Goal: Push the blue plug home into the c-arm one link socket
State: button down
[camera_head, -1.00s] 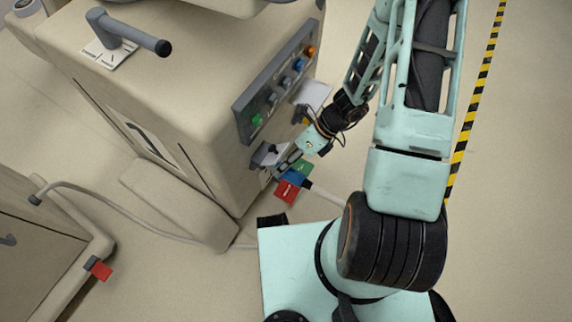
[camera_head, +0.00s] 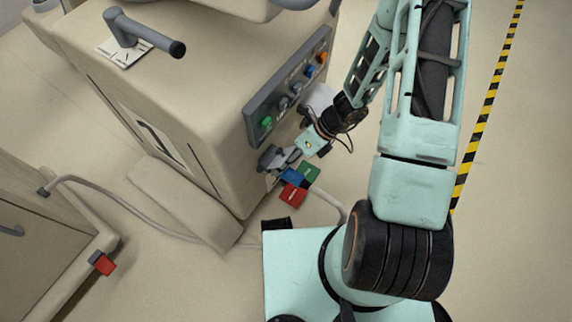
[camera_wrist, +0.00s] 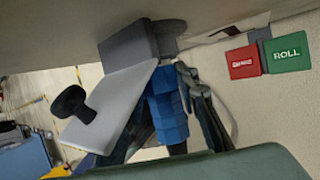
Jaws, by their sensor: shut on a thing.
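The blue plug (camera_wrist: 168,105) is a ribbed block held upright between my gripper's fingers (camera_wrist: 170,115) in the wrist view. Its upper end meets the grey socket housing (camera_wrist: 140,42), whose pale hinged lid (camera_wrist: 105,108) hangs open at the left. How deep the plug sits is hidden. In the head view my gripper (camera_head: 284,163) is at the socket (camera_head: 268,157) low on the cart's end face, partly covering it. The blue plug (camera_head: 291,177) shows just below the fingers.
A red tag (camera_wrist: 242,62) and a green ROLL tag (camera_wrist: 287,52) hang beside the socket. A grey cable (camera_head: 150,222) runs along the floor to another cart (camera_head: 45,240) with a red tag.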

jog(key=shift+w+a, duration=0.25)
jog(key=shift+a, duration=0.1)
jog(key=c, duration=1.4)
grip_release()
jog(key=shift+a+r, duration=0.1)
jog(key=shift+w, duration=0.1)
